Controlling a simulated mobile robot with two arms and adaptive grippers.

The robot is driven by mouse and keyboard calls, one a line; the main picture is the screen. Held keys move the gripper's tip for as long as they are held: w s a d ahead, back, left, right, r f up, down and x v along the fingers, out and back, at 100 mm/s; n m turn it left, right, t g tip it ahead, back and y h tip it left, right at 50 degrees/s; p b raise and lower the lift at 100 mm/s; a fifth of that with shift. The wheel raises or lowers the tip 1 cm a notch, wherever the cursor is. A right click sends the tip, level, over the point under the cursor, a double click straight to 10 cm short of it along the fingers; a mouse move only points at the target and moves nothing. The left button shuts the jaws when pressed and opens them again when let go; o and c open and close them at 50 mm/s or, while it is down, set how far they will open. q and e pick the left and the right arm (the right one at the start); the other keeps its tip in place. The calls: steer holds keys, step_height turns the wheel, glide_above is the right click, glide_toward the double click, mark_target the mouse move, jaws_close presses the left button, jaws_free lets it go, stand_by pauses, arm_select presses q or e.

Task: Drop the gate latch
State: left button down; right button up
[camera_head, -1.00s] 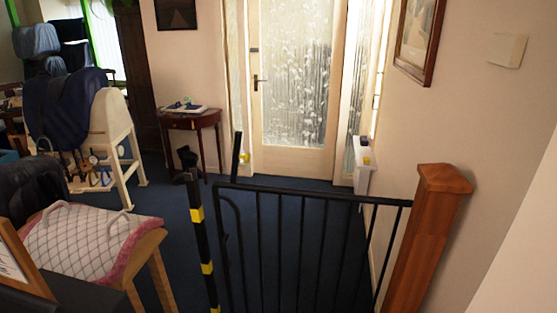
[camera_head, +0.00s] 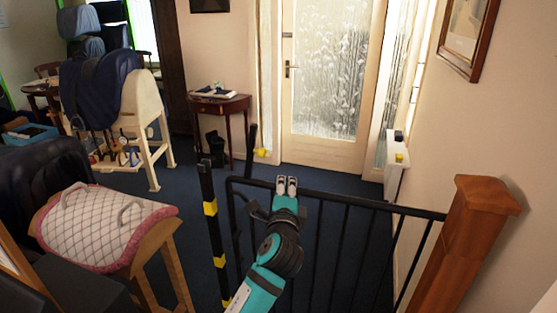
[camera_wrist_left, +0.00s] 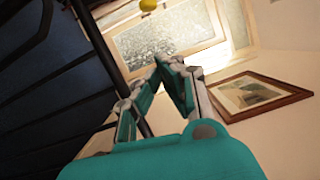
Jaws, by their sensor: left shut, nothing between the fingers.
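The black barred gate (camera_head: 375,206) runs from the wooden post at the right to a black post with yellow bands (camera_head: 212,225). A dark upright bar (camera_head: 252,138), which looks like the latch lever, stands at the gate's free end, with a yellow knob (camera_head: 262,153) close to it. A yellow knob also shows at the top of the left wrist view (camera_wrist_left: 148,5). My left gripper (camera_head: 287,183) is shut and empty, over the gate's top rail, right of the lever and apart from it. Its fingertips meet in the wrist view (camera_wrist_left: 168,62). My right gripper is out of view.
The wooden post (camera_head: 465,245) and wall bound the right side. A padded saddle stand (camera_head: 105,225) is at the lower left. A small table (camera_head: 222,103) and the glazed door (camera_head: 325,80) are beyond the gate. Blue floor lies clear between them.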

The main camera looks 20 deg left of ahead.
arm_select(q)
steer(key=w+a+p, duration=0.4)
steer(key=w+a, duration=0.2)
steer(key=w, duration=0.4)
steer(key=shift+r, duration=0.3)
steer(key=shift+a, duration=0.1)
